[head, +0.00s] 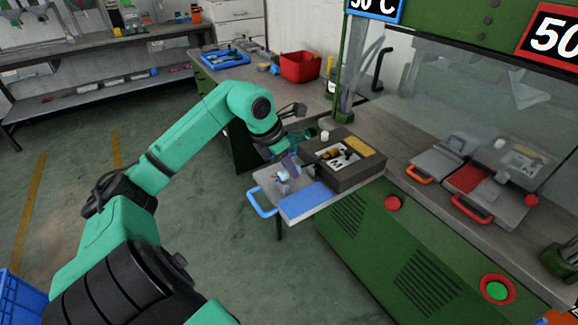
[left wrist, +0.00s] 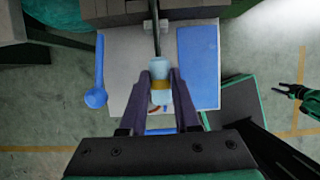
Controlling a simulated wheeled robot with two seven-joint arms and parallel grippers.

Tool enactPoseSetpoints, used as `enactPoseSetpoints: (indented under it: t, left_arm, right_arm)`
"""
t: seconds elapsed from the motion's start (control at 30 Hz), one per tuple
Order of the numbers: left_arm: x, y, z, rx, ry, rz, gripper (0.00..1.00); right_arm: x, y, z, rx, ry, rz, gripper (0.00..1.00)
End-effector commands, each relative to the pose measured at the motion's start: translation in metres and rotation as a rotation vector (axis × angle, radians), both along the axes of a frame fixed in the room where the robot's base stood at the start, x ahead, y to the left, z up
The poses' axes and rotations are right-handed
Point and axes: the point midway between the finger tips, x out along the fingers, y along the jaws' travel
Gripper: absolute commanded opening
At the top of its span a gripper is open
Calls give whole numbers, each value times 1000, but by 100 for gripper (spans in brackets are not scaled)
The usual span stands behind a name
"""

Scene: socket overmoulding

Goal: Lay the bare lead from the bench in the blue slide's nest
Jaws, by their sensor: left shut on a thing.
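My left gripper (head: 288,164) is shut on the lead (left wrist: 160,92), a pale blue cylindrical piece with a yellow-brown band and a dark cable running up the left wrist view. In the head view the pale piece (head: 282,176) shows just below the fingers. The blue slide is a light grey plate (head: 265,180) with a blue handle (head: 261,203) and a blue pad (head: 304,201); it also shows in the left wrist view (left wrist: 119,65). The lead appears over this plate; I cannot tell whether it touches. The nest is not clearly visible. My right gripper (left wrist: 288,91) seems open, away to the right.
A dark block (head: 366,173) with a lit recess and small parts stands behind the slide. A red-handled slide (head: 480,196) lies on the bench to the right. A red bin (head: 300,67) and a blue tray (head: 224,59) are farther back.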

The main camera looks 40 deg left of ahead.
Motion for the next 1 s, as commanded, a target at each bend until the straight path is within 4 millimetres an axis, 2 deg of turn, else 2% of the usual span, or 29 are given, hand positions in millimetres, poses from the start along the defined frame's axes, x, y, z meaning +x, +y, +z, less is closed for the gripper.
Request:
enactPoseSetpoints:
  t: [0.4, 0.43, 0.5, 0.83, 0.93, 1.0]
  left_arm:
    - [0, 0, 0, 0, 0, 0, 0]
    - [0, 0, 0, 0, 0, 0, 42]
    - [0, 0, 0, 1, 0, 0, 65]
    - [-1, 1, 2, 1, 0, 0, 65]
    - [-4, 3, 12, 4, -1, 1, 65]
    - [-10, 4, 25, 6, -3, 0, 65]
  right_arm:
    - [0, 1, 0, 1, 0, 0, 50]
    - [0, 1, 0, 2, 0, 0, 50]
    - [0, 1, 0, 2, 0, 0, 50]
    - [0, 2, 0, 2, 0, -1, 50]
    - [0, 2, -3, 2, 0, -2, 50]
    - [0, 2, -6, 2, 0, -2, 50]
